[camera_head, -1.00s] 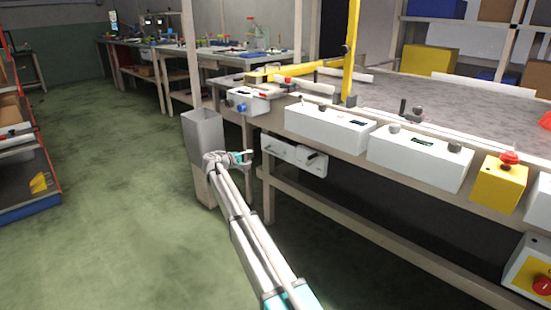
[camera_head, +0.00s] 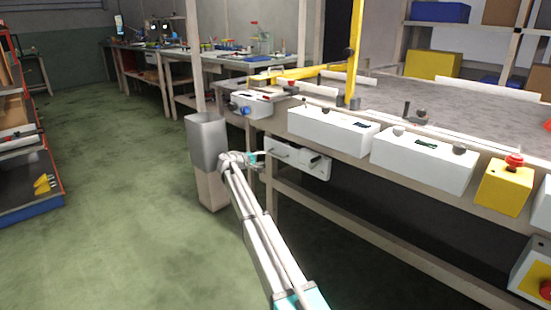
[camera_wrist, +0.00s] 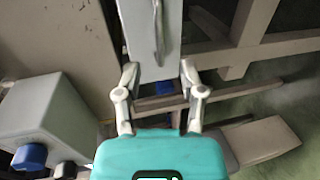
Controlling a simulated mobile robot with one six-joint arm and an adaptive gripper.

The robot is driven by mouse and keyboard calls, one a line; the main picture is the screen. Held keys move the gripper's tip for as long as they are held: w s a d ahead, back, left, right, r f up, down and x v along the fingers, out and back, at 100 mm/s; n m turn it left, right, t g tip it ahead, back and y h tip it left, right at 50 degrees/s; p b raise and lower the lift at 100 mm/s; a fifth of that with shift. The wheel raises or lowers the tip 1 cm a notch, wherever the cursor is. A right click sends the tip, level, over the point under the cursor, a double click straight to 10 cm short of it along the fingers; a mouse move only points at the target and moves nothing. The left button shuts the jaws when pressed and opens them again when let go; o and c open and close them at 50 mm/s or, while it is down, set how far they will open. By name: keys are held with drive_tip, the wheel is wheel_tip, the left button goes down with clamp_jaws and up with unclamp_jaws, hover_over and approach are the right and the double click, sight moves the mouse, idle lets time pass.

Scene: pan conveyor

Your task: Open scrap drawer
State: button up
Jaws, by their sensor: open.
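The scrap drawer appears to be the white unit (camera_head: 297,163) under the front of the workbench, with a slim handle (camera_head: 279,154) at its left and a dark knob to the right. My gripper (camera_head: 258,160) is just left of the unit, near the handle; its fingers are small and partly hidden by my wrist. In the wrist view, the white panel (camera_wrist: 145,42) with its dark handle (camera_wrist: 158,32) lies ahead of my gripper (camera_wrist: 159,74). The fingers are spread on either side of the panel's near end, and nothing is gripped. The drawer looks shut.
A tall grey bin (camera_head: 207,140) stands close to the left of my gripper. White control boxes (camera_head: 330,130) and a yellow box with a red button (camera_head: 504,184) line the bench edge above. A bench leg (camera_head: 271,193) is just below.

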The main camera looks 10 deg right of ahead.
sight(275, 155)
drive_tip(key=b+x, duration=0.1)
drive_tip(key=x, duration=0.7)
drive_tip(key=shift+w+d+f+b, duration=0.1)
drive_tip(key=shift+w+d+b, duration=0.15)
drive_tip(key=shift+d+b, duration=0.05)
drive_tip(key=shift+c, duration=0.3)
clamp_jaws()
